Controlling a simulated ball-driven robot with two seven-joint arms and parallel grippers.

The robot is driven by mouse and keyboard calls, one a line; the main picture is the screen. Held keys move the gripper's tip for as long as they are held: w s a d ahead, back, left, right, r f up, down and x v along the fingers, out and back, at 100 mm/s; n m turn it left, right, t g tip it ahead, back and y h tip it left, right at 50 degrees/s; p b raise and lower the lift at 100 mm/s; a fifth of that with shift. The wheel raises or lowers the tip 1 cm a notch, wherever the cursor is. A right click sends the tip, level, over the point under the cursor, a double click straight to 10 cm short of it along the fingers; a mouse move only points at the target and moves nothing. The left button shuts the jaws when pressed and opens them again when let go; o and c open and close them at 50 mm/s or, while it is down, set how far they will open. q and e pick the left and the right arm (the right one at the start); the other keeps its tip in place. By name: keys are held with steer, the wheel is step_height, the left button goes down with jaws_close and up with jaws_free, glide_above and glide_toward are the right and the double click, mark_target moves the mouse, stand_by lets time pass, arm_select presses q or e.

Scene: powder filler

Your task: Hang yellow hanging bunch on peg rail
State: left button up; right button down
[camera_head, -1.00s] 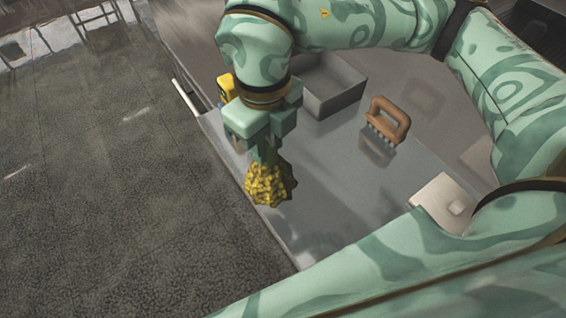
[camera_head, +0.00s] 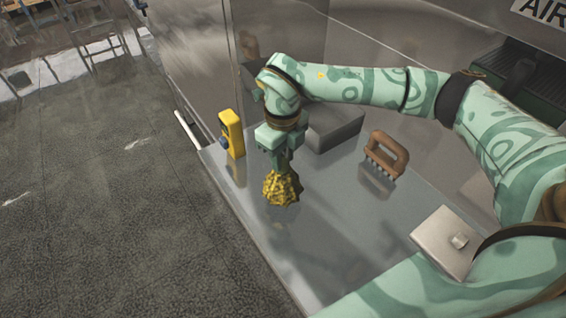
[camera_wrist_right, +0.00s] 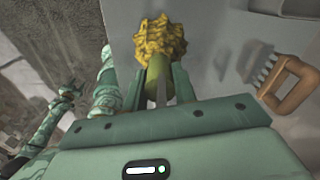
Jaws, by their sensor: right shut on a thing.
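The yellow hanging bunch (camera_head: 281,188) is a bumpy yellow cluster. My right gripper (camera_head: 277,160) is shut on its top and holds it pointing down over the grey metal counter. I cannot tell how far it is above the surface. In the right wrist view the bunch (camera_wrist_right: 160,38) is beyond the fingers, with a green stem (camera_wrist_right: 158,80) between them. I cannot make out a peg rail in either view.
A yellow device (camera_head: 232,133) stands at the counter's left edge, left of my right gripper. A grey box (camera_head: 338,128) is behind the gripper. A brown-handled brush (camera_head: 387,152) and a pale square lidded thing (camera_head: 444,240) are to the right. The front counter (camera_head: 300,250) is clear.

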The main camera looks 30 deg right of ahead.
mark_target(283, 166)
steer(key=shift+w+d+f+p, duration=0.1)
steer(key=shift+f+p, duration=0.2)
steer(key=shift+f, duration=1.35)
steer(key=shift+f, duration=0.15)
steer(key=c, duration=1.1)
jaws_free()
steer(key=shift+f+b, duration=0.1)
steer(key=shift+b, duration=0.4)
steer(key=r, duration=0.8)
steer(key=r+p, duration=0.1)
steer(key=r, duration=0.7)
steer(key=shift+d+r, duration=0.2)
steer(key=shift+r, duration=0.1)
